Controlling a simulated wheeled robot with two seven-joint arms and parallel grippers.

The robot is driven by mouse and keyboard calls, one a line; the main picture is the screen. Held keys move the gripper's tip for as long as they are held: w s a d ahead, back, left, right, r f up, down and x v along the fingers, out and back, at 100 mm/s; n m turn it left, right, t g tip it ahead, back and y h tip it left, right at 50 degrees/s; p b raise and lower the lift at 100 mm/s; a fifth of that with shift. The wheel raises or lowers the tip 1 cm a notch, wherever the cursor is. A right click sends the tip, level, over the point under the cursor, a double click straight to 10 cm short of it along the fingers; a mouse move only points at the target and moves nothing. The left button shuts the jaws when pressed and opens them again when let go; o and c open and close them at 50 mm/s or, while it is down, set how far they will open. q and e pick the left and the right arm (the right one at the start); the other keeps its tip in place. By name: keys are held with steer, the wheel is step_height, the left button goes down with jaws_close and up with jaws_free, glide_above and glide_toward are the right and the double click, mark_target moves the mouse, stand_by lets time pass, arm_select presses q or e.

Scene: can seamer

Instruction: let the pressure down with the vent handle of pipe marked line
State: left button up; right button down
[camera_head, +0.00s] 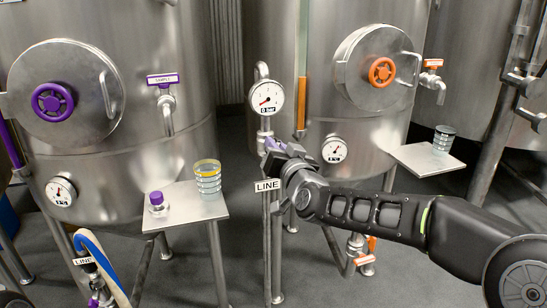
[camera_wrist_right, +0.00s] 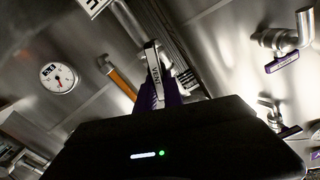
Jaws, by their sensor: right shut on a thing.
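The pipe (camera_head: 267,235) with the white LINE label (camera_head: 268,185) stands upright between the two big tanks. A round pressure gauge (camera_head: 266,97) sits at its top, marked bar, with its needle at the lower left of the dial. My right gripper (camera_head: 279,150) is at the pipe just below the gauge, shut on the vent handle. The vent handle (camera_wrist_right: 155,65) shows in the right wrist view as a pale strip marked VENT, with purple beside it. In the head view the gripper mostly hides the handle. My left gripper is not in view.
The left tank has a purple-wheeled hatch (camera_head: 52,102) and a SAMPLE tap (camera_head: 165,98). A small shelf (camera_head: 180,222) holds a cup (camera_head: 207,178) and a purple-capped bottle (camera_head: 157,204). The right tank has an orange-wheeled hatch (camera_head: 382,71) and another shelf (camera_head: 415,160).

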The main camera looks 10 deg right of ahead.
steer(key=m+b, duration=0.3)
steer(key=shift+d+f, duration=0.2)
steer(key=shift+f, duration=0.15)
steer(key=shift+d+m+b, duration=0.1)
steer(key=shift+m+b, duration=0.55)
steer(key=shift+m, duration=0.15)
steer(key=shift+r, duration=0.1)
steer(key=c, duration=1.5)
jaws_free()
steer(key=shift+s+d, duration=0.15)
steer(key=shift+s, duration=1.8)
steer(key=shift+s+d, duration=0.1)
steer(key=shift+s, duration=1.8)
